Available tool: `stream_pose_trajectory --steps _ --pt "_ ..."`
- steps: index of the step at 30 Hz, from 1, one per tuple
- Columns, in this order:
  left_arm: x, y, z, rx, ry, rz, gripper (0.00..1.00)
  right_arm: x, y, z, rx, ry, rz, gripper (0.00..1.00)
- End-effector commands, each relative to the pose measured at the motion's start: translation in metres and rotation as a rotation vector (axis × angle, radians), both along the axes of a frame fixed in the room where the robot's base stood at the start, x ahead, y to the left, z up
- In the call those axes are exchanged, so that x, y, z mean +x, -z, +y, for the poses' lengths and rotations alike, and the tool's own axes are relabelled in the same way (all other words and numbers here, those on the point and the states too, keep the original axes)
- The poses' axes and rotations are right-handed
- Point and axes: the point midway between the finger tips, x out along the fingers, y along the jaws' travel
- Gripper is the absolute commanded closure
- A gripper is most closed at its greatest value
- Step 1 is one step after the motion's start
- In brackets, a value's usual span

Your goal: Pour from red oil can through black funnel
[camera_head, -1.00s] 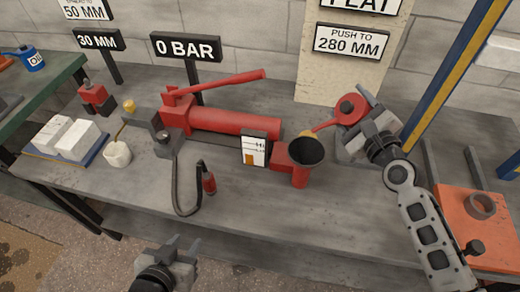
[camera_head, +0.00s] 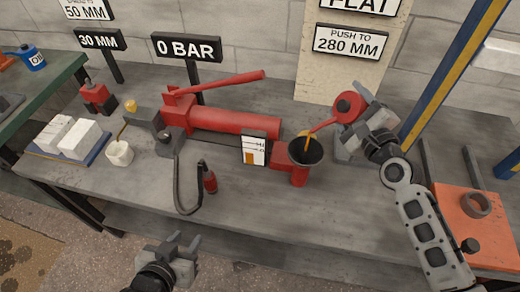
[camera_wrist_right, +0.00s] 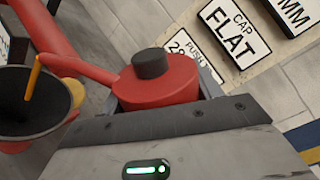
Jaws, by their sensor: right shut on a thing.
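The red oil can (camera_head: 348,106) is tilted, its spout reaching left over the black funnel (camera_head: 306,150). A thin amber stream falls from the spout tip into the funnel, and it also shows in the right wrist view. The funnel sits upright in a red reservoir (camera_head: 299,176) at the right end of the red pump. My right gripper (camera_head: 366,112) is shut on the red oil can, which shows with its black cap in the right wrist view (camera_wrist_right: 160,80). My left gripper (camera_head: 186,248) hangs empty in front of the bench edge; its fingers look apart.
A level gauge (camera_head: 254,149) stands just left of the funnel. The red pump (camera_head: 235,120) with its raised handle and a hose (camera_head: 178,190) lies mid-bench. A white cup (camera_head: 119,153) is at left, an orange plate (camera_head: 475,215) at right. The front middle is clear.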

Motion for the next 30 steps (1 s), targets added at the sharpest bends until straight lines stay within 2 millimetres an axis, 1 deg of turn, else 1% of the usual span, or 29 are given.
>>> stream_pose_trajectory --steps 1,5,30 --pt "0.0004 -0.0018 0.0 0.0 0.0 -0.001 0.64 0.0001 -0.0046 0.0007 -0.011 0.001 -0.009 0.74" --pt "0.0009 -0.0041 -0.0001 -0.001 0.0 -0.004 0.64 -0.0002 -0.0084 0.0018 -0.049 0.003 -0.019 0.74" --pt "0.0014 -0.0036 0.0001 0.0 -0.001 -0.004 0.64 -0.0002 -0.008 0.0021 -0.054 0.001 -0.02 0.74"
